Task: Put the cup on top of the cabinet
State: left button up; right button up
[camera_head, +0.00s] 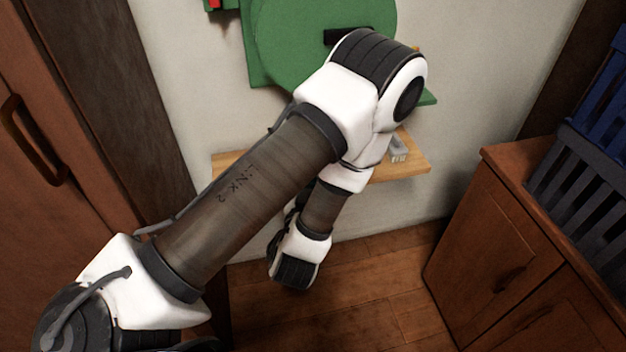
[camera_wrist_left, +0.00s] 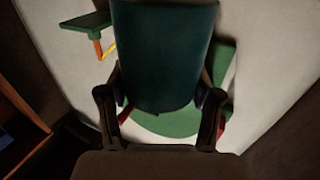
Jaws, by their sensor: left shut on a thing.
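In the left wrist view a dark teal cup (camera_wrist_left: 165,50) fills the space between the two fingers of my left gripper (camera_wrist_left: 160,95). The gripper is shut on it, one finger on each side. Whether the cup is upright cannot be told. In the head view my left arm reaches across the middle, and neither the cup nor the gripper can be made out there. A low brown wooden cabinet (camera_head: 475,220) stands at the right, apart from the arm. My right gripper is in neither view.
Dark slatted crates (camera_head: 590,185) stand on the low cabinet, leaving a bare strip near its left edge. A wooden shelf (camera_head: 232,163) and a green round fixture (camera_head: 290,35) are on the wall behind my arm. A tall wooden door (camera_head: 75,220) is at the left.

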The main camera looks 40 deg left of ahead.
pick_arm(q)
notch_tip(320, 180, down, 3)
jog(key=shift+a+r+b, duration=0.1)
jog(key=shift+a+b, duration=0.05)
jog(key=shift+b, duration=0.8)
jog(key=w+b, duration=0.1)
jog(key=b, duration=0.1)
jog(key=a+f+b, duration=0.1)
jog(key=b, duration=0.2)
jog(key=shift+w+a, duration=0.2)
jog(key=shift+w, duration=0.2)
jog(key=w+a+f, duration=0.1)
jog(key=w+a, duration=0.1)
jog(key=w, duration=0.1)
jog(key=w+a+f+b, duration=0.1)
jog(key=w+a, duration=0.2)
jog(key=w, duration=0.1)
jog(key=w+a+f+b, duration=0.1)
jog(key=w+a, duration=0.2)
jog(key=w, duration=0.1)
jog(key=shift+a+f, duration=0.15)
jog(key=shift+f, duration=0.1)
jog(key=shift+w+f, duration=0.1)
jog(key=shift+f, duration=0.1)
jog(key=shift+r, duration=0.15)
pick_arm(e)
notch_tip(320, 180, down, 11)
